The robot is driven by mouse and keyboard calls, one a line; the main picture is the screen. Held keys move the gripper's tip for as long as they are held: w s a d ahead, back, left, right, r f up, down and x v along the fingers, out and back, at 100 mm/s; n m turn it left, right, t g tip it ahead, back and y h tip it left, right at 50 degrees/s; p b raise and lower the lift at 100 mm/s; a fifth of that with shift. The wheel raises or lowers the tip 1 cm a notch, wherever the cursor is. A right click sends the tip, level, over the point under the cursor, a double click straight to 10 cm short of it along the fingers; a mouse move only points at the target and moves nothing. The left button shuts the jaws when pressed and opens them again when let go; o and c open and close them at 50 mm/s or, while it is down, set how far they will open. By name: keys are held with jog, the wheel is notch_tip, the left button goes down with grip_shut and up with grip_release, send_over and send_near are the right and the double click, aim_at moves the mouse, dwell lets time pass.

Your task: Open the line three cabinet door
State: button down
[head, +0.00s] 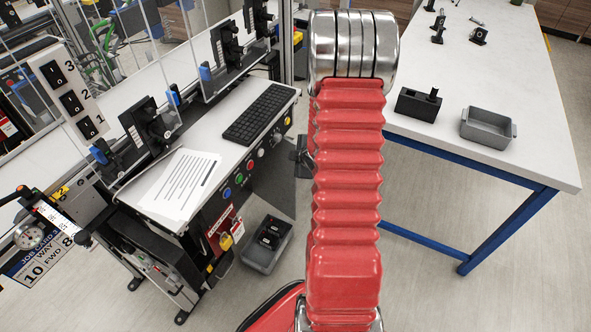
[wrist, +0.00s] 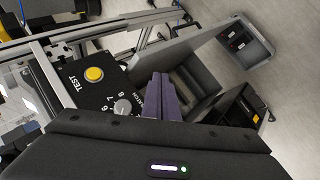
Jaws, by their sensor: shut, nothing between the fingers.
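My gripper (wrist: 158,96) shows in the wrist view with its two purple-grey fingers together and nothing between them. Just beyond the fingertips is a grey box-like cabinet with a dark inside (wrist: 187,82). A flat grey panel (wrist: 185,48) stands out from it at an angle, like a swung-out door; I cannot read a line number on it. In the head view a dark panel (head: 274,168) juts out below the console, left of my red arm. My arm hides most of the gripper there. I cannot tell whether the fingers touch the cabinet.
A black control box (wrist: 100,85) with a yellow button and a knob lies left of the fingers. A grey bin (head: 266,246) with black items stands on the floor. A keyboard (head: 258,114) lies on the console. A white table (head: 480,75) is at right.

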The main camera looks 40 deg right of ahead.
notch_tip(320, 180, down, 8)
jog(key=s+d+n+t+y, duration=0.1)
jog(key=s+n+t, duration=0.1)
jog(key=n+t, duration=0.2)
jog(key=s+a+f+n+t, duration=0.2)
jog(key=s+n+t, duration=0.1)
jog(key=s+t, duration=0.2)
jog(key=shift+s+a+f, duration=0.2)
jog(key=shift+s+f, duration=0.05)
jog(key=shift+s, duration=0.7)
jog(key=shift+w, duration=0.1)
jog(key=w+d, duration=0.5)
jog(key=w, duration=0.5)
jog(key=shift+w, duration=0.25)
